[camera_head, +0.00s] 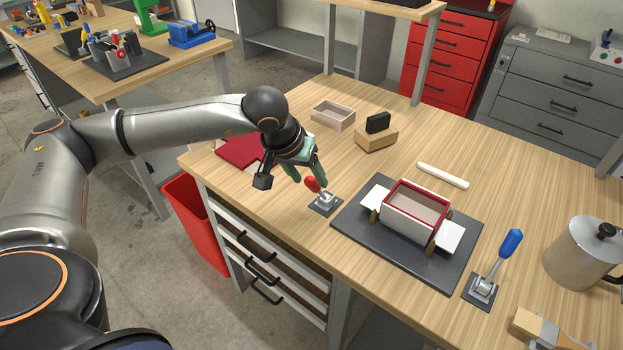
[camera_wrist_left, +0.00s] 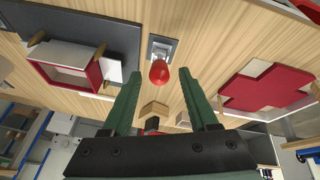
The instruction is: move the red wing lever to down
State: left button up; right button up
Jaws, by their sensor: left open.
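The red wing lever (camera_head: 313,185) stands on a small grey base plate (camera_head: 325,204) near the table's front edge, left of the box former. Its red knob tilts up and to the left in the head view. My left gripper (camera_head: 305,176) is open right at the red knob. In the left wrist view the red knob (camera_wrist_left: 159,72) shows between and just beyond the two green fingertips (camera_wrist_left: 157,73), with no clear contact. The box former (camera_head: 413,211) holds a red-rimmed box on a dark plate. My right gripper is not in view.
A blue-handled lever (camera_head: 510,243) stands right of the former, near a metal pot (camera_head: 582,252) and a brush (camera_head: 545,329). A red cross-shaped blank (camera_head: 245,151), a wooden tray (camera_head: 333,115), a wooden block with a black top (camera_head: 377,136) and a white stick (camera_head: 443,175) lie farther back.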

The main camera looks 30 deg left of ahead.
aim_at(318, 190)
pick_arm(q)
jog(key=shift+x, duration=1.25)
grip_shut()
dwell(0.5)
